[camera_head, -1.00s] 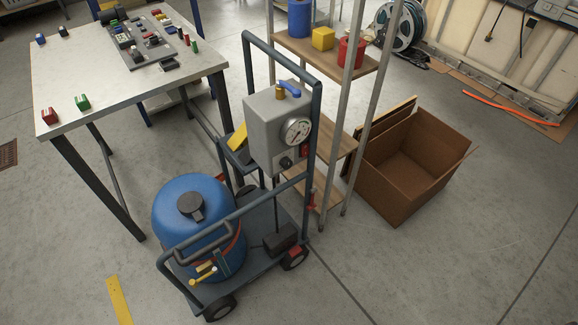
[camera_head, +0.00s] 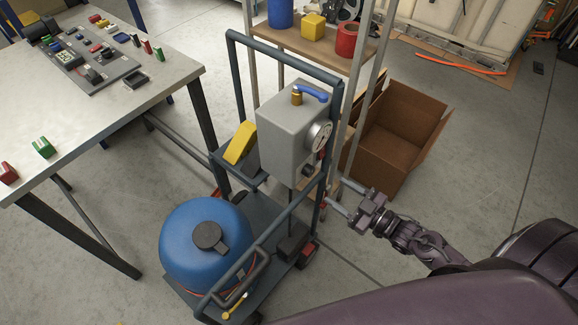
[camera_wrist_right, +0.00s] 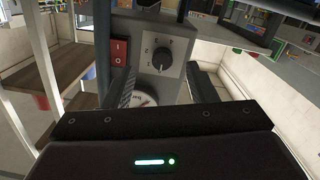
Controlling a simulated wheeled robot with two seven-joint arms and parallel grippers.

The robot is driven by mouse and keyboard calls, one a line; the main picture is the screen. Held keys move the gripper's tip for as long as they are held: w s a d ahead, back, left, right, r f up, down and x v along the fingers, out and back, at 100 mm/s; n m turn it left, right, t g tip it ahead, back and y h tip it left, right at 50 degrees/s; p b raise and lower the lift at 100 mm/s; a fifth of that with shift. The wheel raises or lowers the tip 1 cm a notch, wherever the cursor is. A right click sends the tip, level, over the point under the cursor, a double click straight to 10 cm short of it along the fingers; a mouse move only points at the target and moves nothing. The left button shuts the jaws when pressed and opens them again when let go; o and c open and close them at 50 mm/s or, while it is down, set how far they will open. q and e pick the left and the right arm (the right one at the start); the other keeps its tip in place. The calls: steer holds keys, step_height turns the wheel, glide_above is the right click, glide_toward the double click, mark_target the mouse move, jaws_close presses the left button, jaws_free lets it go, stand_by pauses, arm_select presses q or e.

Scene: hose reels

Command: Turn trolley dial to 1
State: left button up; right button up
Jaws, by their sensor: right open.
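The trolley (camera_head: 337,110) carries a grey control box (camera_head: 283,140) with a round gauge (camera_head: 319,136) on its front. The dark dial (camera_head: 308,170) sits below the gauge, seen edge-on in the head view. In the right wrist view the black dial (camera_wrist_right: 160,56) shows face-on with small marks around it; I cannot tell which mark it points at. My right gripper (camera_head: 336,194) is open and empty, in front of the box and to the right of the dial. In the wrist view its fingers (camera_wrist_right: 158,72) stand apart on either side of the dial's line. My left gripper is out of view.
A red switch (camera_wrist_right: 119,50) is beside the dial, close to one finger. The trolley's frame bars run near my gripper. A blue tank (camera_head: 190,250) rides on the trolley. A shelf (camera_head: 340,50) and a cardboard box (camera_head: 405,130) stand behind; a table (camera_head: 110,110) is left.

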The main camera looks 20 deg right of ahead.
mark_target(312, 173)
steer(key=shift+n+y, duration=0.3)
steer(key=shift+y, duration=0.2)
steer(key=w+a+r, duration=0.2)
steer(key=w, duration=0.1)
steer(key=x, duration=0.3)
steer(key=shift+w+a+f, duration=0.1)
steer(key=shift+w+a, duration=0.1)
steer(key=shift+w, duration=0.05)
steer(key=shift+w+a, duration=0.15)
steer(key=shift+w, duration=0.1)
steer(key=shift+w+a, duration=0.1)
steer(key=c, duration=1)
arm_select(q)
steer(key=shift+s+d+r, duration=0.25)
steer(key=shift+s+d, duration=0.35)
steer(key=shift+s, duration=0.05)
